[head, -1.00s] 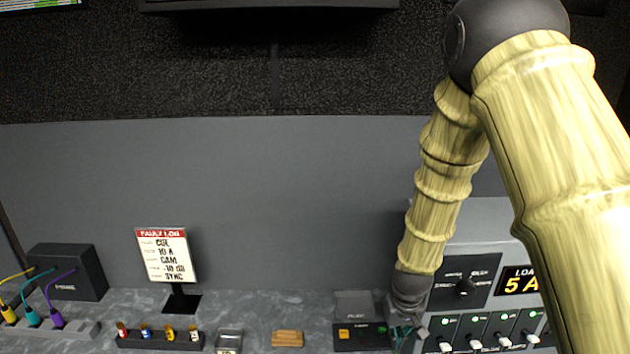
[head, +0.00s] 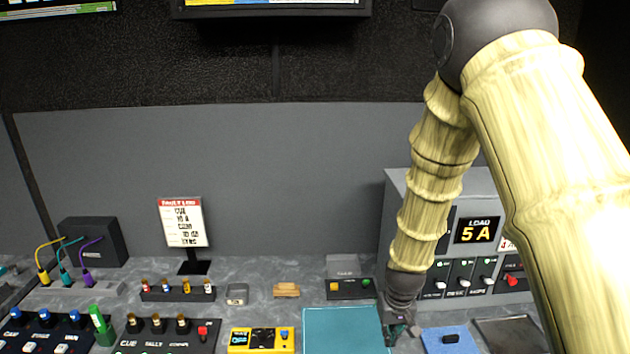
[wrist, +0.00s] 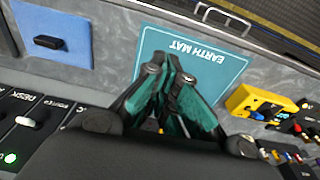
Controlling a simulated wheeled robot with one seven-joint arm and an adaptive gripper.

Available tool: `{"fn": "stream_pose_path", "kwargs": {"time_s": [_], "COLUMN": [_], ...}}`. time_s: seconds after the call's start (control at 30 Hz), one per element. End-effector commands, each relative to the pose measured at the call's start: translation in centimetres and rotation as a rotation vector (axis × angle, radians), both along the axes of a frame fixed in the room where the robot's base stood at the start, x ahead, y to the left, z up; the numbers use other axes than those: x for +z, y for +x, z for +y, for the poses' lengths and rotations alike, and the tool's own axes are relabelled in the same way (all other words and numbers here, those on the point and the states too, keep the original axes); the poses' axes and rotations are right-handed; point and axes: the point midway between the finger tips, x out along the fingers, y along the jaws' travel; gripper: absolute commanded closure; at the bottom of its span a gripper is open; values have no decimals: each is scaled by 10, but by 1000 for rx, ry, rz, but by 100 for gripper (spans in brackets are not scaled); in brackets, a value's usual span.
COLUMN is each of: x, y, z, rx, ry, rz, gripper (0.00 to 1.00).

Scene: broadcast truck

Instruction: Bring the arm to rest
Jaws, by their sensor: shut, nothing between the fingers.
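My arm comes down from the upper right in the head view, its links pale yellow with dark joints. My gripper (head: 400,332) hangs at its lower end, over the right edge of the teal earth mat (head: 340,325). In the wrist view my gripper (wrist: 165,75) shows its two teal fingers with tips together and nothing between them. The earth mat (wrist: 215,55) lies beyond the fingertips in that view, bare where it shows. The gap between fingertips and counter is hard to judge.
The load panel (head: 478,230) with its switches stands right, behind my arm. A yellow meter (head: 262,340) sits left. The fault log sign (head: 182,222) stands further back.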

Motion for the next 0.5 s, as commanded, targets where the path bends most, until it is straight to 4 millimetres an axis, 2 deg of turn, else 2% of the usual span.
{"fn": "stream_pose_path", "kwargs": {"time_s": [0.27,0.5], "x": [-42,-92], "y": [-21,-52], "z": [-7,-17], "rx": [-8,-18], "ry": [-13,-27], "rz": [14,30], "gripper": [100,100]}}
